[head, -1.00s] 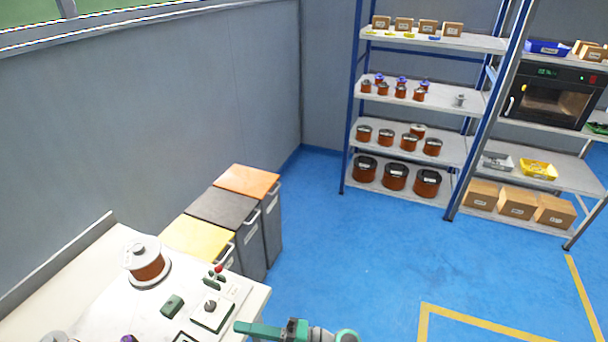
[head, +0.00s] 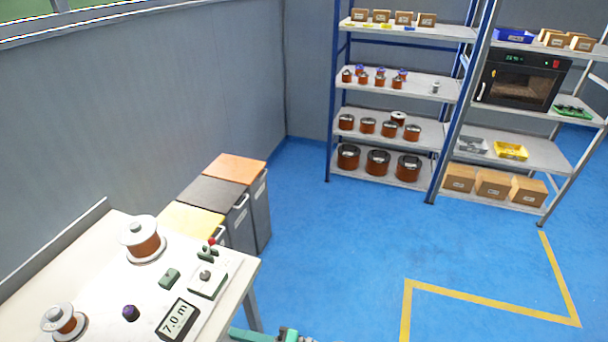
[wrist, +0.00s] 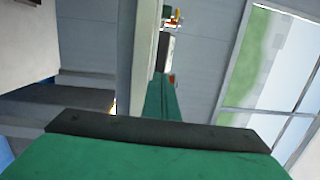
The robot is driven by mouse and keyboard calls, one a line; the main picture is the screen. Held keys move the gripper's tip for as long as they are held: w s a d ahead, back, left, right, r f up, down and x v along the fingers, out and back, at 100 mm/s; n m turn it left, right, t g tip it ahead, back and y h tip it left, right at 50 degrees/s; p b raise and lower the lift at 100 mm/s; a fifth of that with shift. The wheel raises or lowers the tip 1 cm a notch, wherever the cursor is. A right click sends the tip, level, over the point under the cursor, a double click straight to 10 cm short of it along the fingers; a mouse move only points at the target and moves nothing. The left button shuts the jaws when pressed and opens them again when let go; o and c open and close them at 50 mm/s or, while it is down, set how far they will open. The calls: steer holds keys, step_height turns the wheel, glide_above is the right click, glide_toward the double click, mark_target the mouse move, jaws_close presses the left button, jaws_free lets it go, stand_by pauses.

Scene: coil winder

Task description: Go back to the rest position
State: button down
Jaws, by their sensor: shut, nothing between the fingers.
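My gripper (head: 245,334) shows only in part at the bottom edge of the head view, as green fingers low beside the right front corner of the white worktable (head: 100,262). Nothing shows in its grip. In the wrist view the green fingers (wrist: 161,100) lie together and point away from the camera. Most of my arm is out of the head view.
The table holds a large copper spool (head: 143,240), a smaller spool (head: 64,321), a control box (head: 208,281) and a display (head: 179,319) reading 7.0 m. Lidded bins (head: 215,190) stand behind it. Blue floor (head: 340,240) is open toward the shelves (head: 395,85).

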steer(key=s+d+f+m+t+h, duration=0.25)
steer(key=s+f+h, duration=0.25)
steer(key=f, duration=0.3)
steer(key=s+d+f+m+t+h, duration=0.1)
steer(key=s+d+f+t+h, duration=0.2)
steer(key=s+f+h, duration=0.35)
steer(key=s+d+t+h, duration=0.2)
steer(key=s+d+h, duration=0.2)
steer(key=s+d, duration=0.3)
steer(key=s+d+r+n+t+h, duration=0.1)
steer(key=s+r+n+t, duration=0.1)
steer(key=r, duration=0.8)
steer(key=s+d+r+n+t+h, duration=0.1)
steer(key=s+r+n, duration=0.3)
steer(key=r, duration=0.5)
steer(key=shift+s+d+r+t, duration=0.35)
steer(key=shift+s+d+t, duration=0.15)
steer(key=shift+d, duration=0.1)
steer(key=shift+s+a+h, duration=0.1)
steer(key=shift+h, duration=0.15)
steer(key=shift+s, duration=0.1)
